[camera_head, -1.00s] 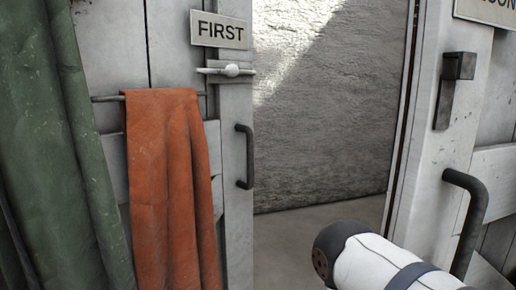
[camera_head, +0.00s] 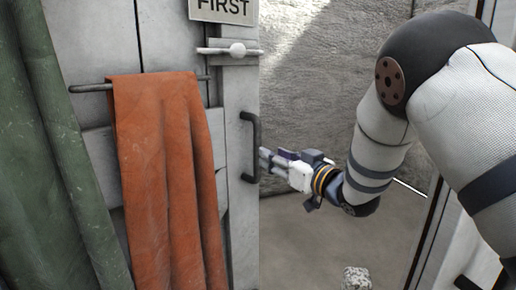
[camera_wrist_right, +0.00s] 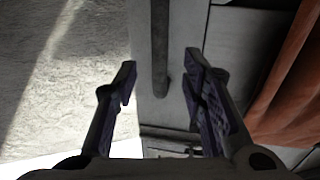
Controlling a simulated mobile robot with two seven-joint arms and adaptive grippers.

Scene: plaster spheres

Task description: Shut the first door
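The first door (camera_head: 175,35) is a worn white plank door with a sign reading FIRST (camera_head: 223,8). It stands at the left in the head view, with a wide opening to its right. Its dark bar handle (camera_head: 250,148) is upright near the door's right edge. My right gripper (camera_head: 265,160) is beside the handle's lower part. In the right wrist view my right gripper (camera_wrist_right: 160,72) is open, and the handle (camera_wrist_right: 160,45) appears between its fingers. I cannot tell whether they touch it. My left gripper is not in view.
An orange cloth (camera_head: 165,180) hangs from a rail (camera_head: 90,88) on the door. A green curtain-like sheet (camera_head: 50,150) fills the far left. A rough grey wall (camera_head: 310,80) shows through the opening. A pale lump (camera_head: 357,278) is at the bottom.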

